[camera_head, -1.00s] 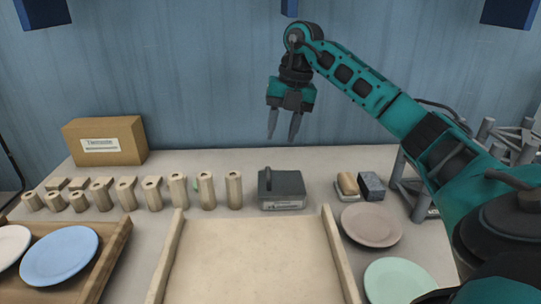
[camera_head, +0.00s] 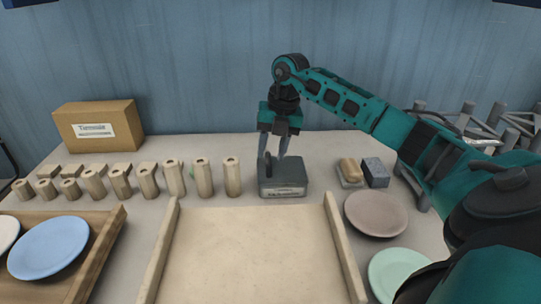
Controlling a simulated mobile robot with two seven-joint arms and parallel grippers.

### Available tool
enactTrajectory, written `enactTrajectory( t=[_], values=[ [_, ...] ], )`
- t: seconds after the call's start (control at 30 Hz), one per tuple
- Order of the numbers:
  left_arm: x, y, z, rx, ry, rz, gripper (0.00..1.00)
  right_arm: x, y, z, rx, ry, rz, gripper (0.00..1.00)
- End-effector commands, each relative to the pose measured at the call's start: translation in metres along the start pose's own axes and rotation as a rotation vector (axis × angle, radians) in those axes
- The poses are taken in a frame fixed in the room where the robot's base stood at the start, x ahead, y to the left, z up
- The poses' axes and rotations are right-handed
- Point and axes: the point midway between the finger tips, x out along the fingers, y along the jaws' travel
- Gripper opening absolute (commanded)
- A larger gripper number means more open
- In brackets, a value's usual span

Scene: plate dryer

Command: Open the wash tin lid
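The wash tin (camera_head: 284,191) is a dark grey box with a pale label on its front. It stands on the table behind the pale board. Its lid (camera_head: 289,172) lies shut on top, with an upright dark handle (camera_head: 267,164) on the left side. My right gripper (camera_head: 273,156) points down just over the lid, at its handle side. Its fingers are apart, one to each side of the handle's upper part as seen here. I cannot tell whether they touch it. My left gripper is not in view.
A row of wooden pegs (camera_head: 203,178) stands left of the tin. A sponge (camera_head: 350,170) and a dark block (camera_head: 375,172) lie to its right. Plates (camera_head: 376,213) are further right. A cardboard box (camera_head: 98,126) is back left; a wooden tray (camera_head: 97,254) is front left.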

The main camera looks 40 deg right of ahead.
Motion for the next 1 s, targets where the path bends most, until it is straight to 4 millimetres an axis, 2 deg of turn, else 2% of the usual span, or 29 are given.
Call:
enactTrajectory(
  t=[0.17, 0.47, 0.9, 1.0],
  values=[
    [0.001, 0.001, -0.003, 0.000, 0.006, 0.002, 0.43, 0.015, 0.000, 0.000, 0.001, 0.001, 0.000, 0.40],
    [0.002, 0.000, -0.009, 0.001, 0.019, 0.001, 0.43, 0.017, 0.000, 0.000, 0.000, 0.000, 0.000, 0.40],
    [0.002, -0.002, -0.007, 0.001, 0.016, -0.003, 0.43, 0.017, 0.000, 0.000, 0.001, 0.000, 0.000, 0.00],
    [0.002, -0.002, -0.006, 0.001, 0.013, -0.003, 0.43, 0.017, 0.000, 0.000, 0.001, 0.000, 0.001, 0.00]
  ],
)
